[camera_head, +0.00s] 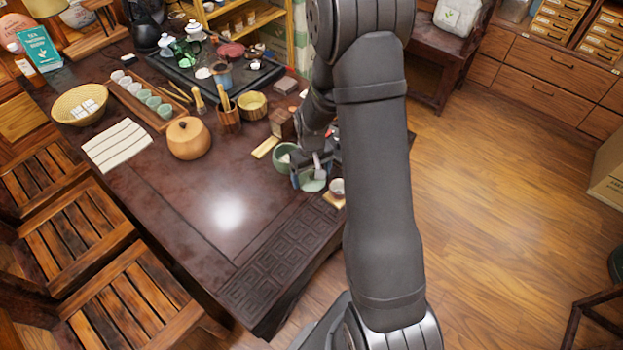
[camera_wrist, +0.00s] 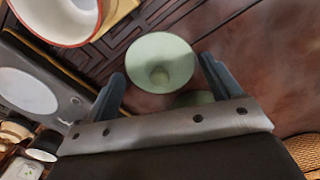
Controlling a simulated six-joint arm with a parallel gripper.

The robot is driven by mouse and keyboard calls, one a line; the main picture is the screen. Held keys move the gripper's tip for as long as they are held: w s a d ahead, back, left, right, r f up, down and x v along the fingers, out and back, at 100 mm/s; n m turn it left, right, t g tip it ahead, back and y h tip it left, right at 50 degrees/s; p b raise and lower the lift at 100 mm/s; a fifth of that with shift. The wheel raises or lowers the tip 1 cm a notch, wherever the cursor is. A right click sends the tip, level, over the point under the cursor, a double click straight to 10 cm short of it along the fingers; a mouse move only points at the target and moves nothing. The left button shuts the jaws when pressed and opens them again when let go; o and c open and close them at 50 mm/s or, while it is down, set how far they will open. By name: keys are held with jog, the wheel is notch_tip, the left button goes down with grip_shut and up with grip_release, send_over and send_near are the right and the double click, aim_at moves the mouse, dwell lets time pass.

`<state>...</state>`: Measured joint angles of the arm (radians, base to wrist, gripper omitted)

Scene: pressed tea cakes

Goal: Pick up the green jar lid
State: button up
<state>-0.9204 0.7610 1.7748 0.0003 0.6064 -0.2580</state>
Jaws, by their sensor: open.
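The green jar lid (camera_wrist: 161,48) is a pale green disc with a small round knob at its middle. In the wrist view it sits at the top centre, between my fingertips. In the head view the lid (camera_head: 313,185) shows partly, below my gripper (camera_head: 311,176), near the table's right edge. My gripper (camera_wrist: 162,70) is open, with one blue-grey finger on each side of the lid; whether they touch it I cannot tell. A green jar (camera_head: 283,157) stands just behind, partly hidden by my gripper. In the wrist view another green piece (camera_wrist: 193,98) is mostly covered by the gripper.
A white cup (camera_head: 337,186) on a wooden coaster (camera_head: 333,200) stands close right of the lid; its red rim shows in the wrist view (camera_wrist: 98,30). Wooden boxes (camera_head: 281,122) stand behind. A round wooden pot (camera_head: 188,139) is to the left. The front table is clear.

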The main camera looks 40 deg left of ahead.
jog(key=shift+c, duration=0.2)
jog(key=c, duration=1.1)
